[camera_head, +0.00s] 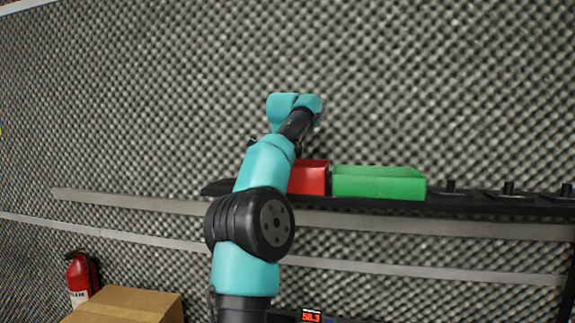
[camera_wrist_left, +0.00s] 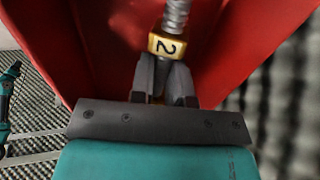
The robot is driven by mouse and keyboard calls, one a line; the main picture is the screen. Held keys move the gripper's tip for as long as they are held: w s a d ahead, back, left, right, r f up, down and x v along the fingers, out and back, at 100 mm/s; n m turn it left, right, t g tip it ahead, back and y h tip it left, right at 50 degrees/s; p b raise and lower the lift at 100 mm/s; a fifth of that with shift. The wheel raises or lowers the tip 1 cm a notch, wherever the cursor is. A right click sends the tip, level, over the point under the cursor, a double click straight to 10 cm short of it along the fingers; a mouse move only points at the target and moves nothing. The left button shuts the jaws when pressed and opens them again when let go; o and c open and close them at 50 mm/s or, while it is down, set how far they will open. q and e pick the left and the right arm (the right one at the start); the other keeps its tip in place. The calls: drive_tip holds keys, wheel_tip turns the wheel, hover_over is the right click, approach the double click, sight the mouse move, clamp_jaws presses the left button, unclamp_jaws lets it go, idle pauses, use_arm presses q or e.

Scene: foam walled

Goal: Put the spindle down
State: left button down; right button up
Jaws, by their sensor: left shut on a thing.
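The spindle (camera_wrist_left: 167,45) has a gold collar marked "2" and a ribbed silver shaft. My left gripper (camera_wrist_left: 165,78) is shut on its collar end in the left wrist view. Red walls of the red bin (camera_wrist_left: 225,45) lie behind and on both sides of the spindle there. I cannot tell whether the spindle touches the bin. In the head view the red bin (camera_head: 312,177) stands on the shelf, partly behind my left arm, and the arm hides the gripper's jaws and the spindle. My right gripper is in neither view.
A green bin (camera_head: 378,184) stands right beside the red one on the black shelf (camera_head: 465,206). Several black holders (camera_head: 509,190) line the shelf to the right. A cardboard box (camera_head: 125,304) and a fire extinguisher (camera_head: 79,278) are low at left. The foam wall is behind.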

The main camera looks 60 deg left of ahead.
use_arm(q)
drive_tip(key=shift+f, duration=1.15)
drive_tip(key=shift+f, duration=0.1)
drive_tip(key=c, duration=1.4)
unclamp_jaws()
